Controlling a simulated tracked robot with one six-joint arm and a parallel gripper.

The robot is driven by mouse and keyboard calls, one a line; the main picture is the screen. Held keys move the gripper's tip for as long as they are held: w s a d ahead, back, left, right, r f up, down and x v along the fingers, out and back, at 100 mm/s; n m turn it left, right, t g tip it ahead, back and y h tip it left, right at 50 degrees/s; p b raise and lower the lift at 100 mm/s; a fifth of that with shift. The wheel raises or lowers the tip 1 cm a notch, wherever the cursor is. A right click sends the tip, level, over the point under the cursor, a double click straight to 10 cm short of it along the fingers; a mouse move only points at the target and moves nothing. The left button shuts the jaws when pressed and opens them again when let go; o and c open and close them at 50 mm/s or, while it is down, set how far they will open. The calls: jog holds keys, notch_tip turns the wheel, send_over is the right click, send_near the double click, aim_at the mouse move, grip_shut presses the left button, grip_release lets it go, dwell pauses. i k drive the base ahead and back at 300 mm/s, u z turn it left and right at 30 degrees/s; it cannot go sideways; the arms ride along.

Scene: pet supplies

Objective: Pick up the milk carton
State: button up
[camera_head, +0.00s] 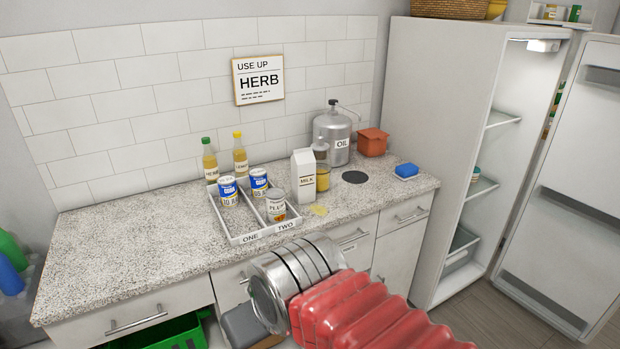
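The milk carton (304,170) is white with a gabled top and a MILK label. It stands upright on the speckled counter (130,235), just right of a white two-part tray (243,238). A jar with yellow contents (323,180) stands close at its right; I cannot tell if they touch. My arm, with metal rings and red bellows, reaches into the lower middle of the view, in front of the counter. The fingers of my gripper do not show.
The tray, marked ONE and TWO, holds several cans (276,206). Two bottles (240,153) stand behind it. An OIL canister (336,132), orange pot (372,142) and blue sponge (406,170) are farther right. The counter's left is clear. An open fridge (455,120) stands right.

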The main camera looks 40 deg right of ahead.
aim_at(304, 161)
jog(key=u, duration=0.05)
jog(key=i, duration=1)
jog(key=z, duration=0.05)
